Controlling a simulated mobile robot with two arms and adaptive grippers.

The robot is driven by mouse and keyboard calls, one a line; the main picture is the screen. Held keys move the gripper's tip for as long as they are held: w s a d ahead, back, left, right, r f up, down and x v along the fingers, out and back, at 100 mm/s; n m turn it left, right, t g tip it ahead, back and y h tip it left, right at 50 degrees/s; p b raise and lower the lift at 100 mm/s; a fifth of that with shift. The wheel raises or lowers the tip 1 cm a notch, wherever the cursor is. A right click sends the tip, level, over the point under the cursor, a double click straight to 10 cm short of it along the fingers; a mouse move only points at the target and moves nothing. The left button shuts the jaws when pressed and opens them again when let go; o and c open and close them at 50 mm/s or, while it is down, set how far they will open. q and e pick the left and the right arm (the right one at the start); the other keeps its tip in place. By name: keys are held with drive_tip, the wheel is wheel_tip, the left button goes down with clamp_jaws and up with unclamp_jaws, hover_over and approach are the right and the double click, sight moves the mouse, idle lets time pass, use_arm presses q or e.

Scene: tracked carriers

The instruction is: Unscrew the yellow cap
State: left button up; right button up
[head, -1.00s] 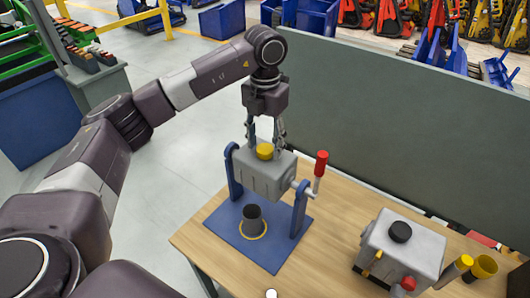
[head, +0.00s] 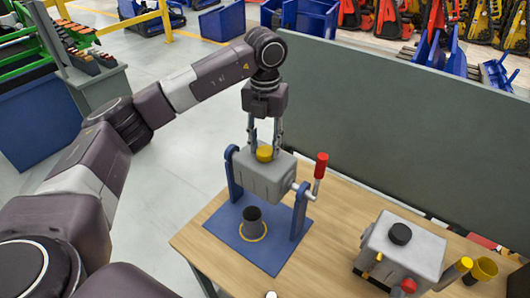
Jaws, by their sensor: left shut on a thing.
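The yellow cap (head: 264,154) sits on top of a grey box (head: 266,180) held between two blue uprights on a blue base plate (head: 228,222). My left gripper (head: 265,148) reaches down from above, with one finger on each side of the cap, shut on it. The cap still rests at the box's top; I cannot tell whether it has turned. My right gripper is out of view.
A red-handled crank (head: 320,166) sticks out at the box's right. A dark cup (head: 253,217) stands on the base plate. A second grey box with a black cap (head: 401,233) and yellow cylinders (head: 484,268) stand at the table's right. A grey-green panel (head: 400,125) rises behind.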

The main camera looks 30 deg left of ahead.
use_arm(q)
drive_tip(key=n, duration=0.7)
drive_tip(key=shift+p, duration=0.3)
drive_tip(key=n, duration=0.4)
drive_tip(key=shift+n+p, duration=0.35)
drive_tip(key=shift+n, duration=0.05)
drive_tip(key=n, duration=0.5)
drive_tip(key=shift+p, duration=0.35)
